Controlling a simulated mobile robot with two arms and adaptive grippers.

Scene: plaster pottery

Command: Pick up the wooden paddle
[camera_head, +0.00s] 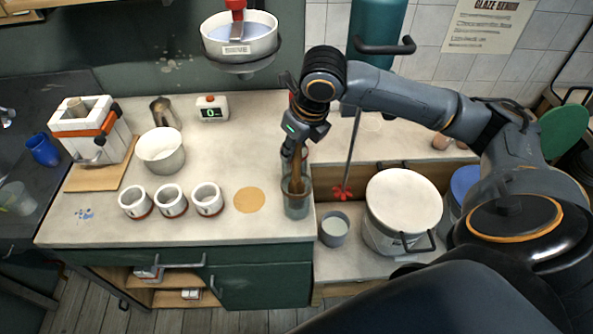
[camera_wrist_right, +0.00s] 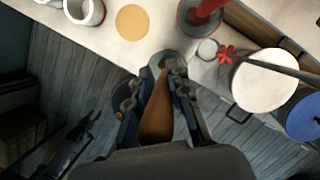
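The wooden paddle (camera_head: 296,186) stands upright, its lower part inside a clear grey jar (camera_head: 297,209) at the right end of the counter. My right gripper (camera_head: 291,152) is directly above the jar, pointing down around the top of the paddle. In the right wrist view the paddle (camera_wrist_right: 156,112) lies between the two fingers of my right gripper (camera_wrist_right: 155,83). The fingers look apart, with a gap on the left side of the paddle. In the same view my left gripper (camera_wrist_right: 88,121) is low on the left over the floor, fingers spread and empty.
Several white cups (camera_head: 172,200) and a round tan disc (camera_head: 249,200) are left of the jar. A sieve (camera_head: 240,40) hangs above. A lidded white bucket (camera_head: 403,200), a small grey cup (camera_head: 334,229) and a red-headed mixer rod (camera_head: 342,191) are to the right.

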